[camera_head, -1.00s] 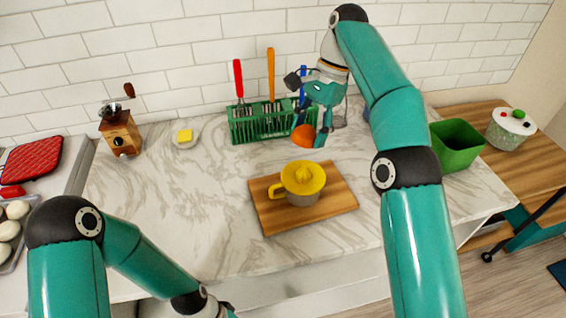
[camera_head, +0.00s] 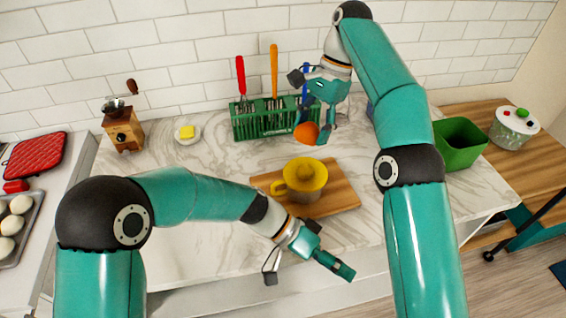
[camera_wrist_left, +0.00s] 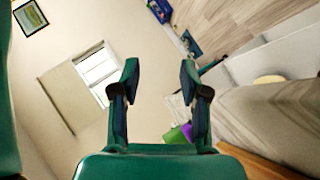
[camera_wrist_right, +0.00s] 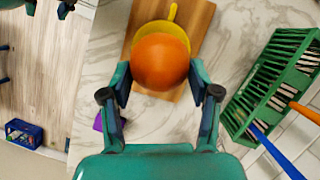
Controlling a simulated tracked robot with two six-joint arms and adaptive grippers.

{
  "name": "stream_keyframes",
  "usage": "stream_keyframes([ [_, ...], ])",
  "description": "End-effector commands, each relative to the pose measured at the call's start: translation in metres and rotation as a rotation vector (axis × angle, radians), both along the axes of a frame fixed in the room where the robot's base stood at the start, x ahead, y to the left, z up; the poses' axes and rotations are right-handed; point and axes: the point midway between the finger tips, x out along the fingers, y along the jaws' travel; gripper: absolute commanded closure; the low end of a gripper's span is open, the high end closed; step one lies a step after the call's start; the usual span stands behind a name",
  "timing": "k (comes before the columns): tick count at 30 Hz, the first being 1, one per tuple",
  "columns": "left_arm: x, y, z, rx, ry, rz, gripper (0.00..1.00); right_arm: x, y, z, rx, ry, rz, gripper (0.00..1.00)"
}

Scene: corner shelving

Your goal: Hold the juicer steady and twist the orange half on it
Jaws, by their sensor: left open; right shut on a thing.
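The juicer, with a yellow top (camera_head: 304,174) and a handle at its left, stands upright on a wooden board (camera_head: 340,185). My right gripper (camera_head: 318,127) is shut on the orange half (camera_head: 306,133), behind the juicer and above the counter. In the right wrist view the orange half (camera_wrist_right: 161,62) sits between the fingertips and covers part of the juicer (camera_wrist_right: 176,32). My left gripper (camera_head: 308,272) is open and empty in front of the board, near the counter's front edge. Its spread fingers (camera_wrist_left: 158,75) show nothing between them in the left wrist view.
A green rack (camera_head: 262,124) with upright utensils stands behind the board, close to my right gripper. A grinder (camera_head: 123,130) and a butter dish (camera_head: 187,134) are at the back left. A green bin (camera_head: 460,145) stands right. The counter left of the board is mostly clear beyond my left arm.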

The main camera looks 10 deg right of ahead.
Motion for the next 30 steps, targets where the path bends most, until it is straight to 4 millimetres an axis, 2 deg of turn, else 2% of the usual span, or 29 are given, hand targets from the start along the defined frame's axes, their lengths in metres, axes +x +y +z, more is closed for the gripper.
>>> stream_keyframes([
  [8, 0.027, 0.010, 0.006, 0.079, -0.216, -0.206, 0.55, 0.000, 0.000, 0.000, 0.000, 0.000, 0.000, 1.00],
  [11, 0.047, 0.018, 0.010, 0.141, -0.329, -0.288, 0.55, 0.000, 0.000, 0.000, 0.000, 0.000, 0.000, 1.00],
  [17, 0.112, 0.042, 0.032, 0.353, -0.618, -0.422, 0.55, 0.000, 0.000, 0.000, 0.000, 0.000, 0.001, 1.00],
  [22, 0.168, 0.064, 0.064, 0.547, -0.823, -0.445, 0.55, 0.000, 0.000, 0.000, 0.000, 0.000, 0.001, 1.00],
  [25, 0.190, 0.075, 0.082, 0.633, -0.904, -0.435, 0.55, 0.000, 0.000, 0.000, 0.000, 0.000, 0.001, 1.00],
  [30, 0.209, 0.085, 0.098, 0.713, -0.971, -0.420, 0.55, 0.000, 0.000, 0.000, 0.000, 0.000, 0.001, 1.00],
])
